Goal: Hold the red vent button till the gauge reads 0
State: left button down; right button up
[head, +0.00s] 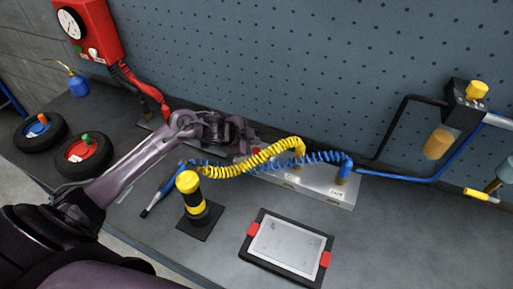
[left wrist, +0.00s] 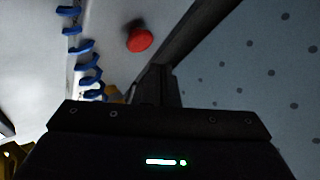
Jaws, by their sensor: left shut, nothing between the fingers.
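The red vent button (left wrist: 140,38) is a round red knob on a pale surface in the left wrist view. In the head view a small red patch beside my left gripper (head: 248,144) may be this button, but it is mostly hidden. My left gripper is shut and empty. Its dark fingers (left wrist: 163,85) show below and right of the button, with a gap between them in the picture; I cannot tell the depth. A white dial gauge (head: 70,24) sits on the red box at top left; its reading is too small to make out. My right gripper is out of view.
A metal block (head: 320,187) with coiled yellow (head: 250,163) and blue (head: 325,157) hoses lies along the pegboard. A yellow-black post (head: 190,195), a framed tray (head: 288,245) and two wheels (head: 83,158) stand on the bench. The bench's front right is clear.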

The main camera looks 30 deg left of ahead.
aim_at(253, 152)
pick_arm(q)
jog(key=shift+r+p, duration=1.55)
jog(key=shift+r, duration=0.45)
jog(key=shift+f, duration=0.1)
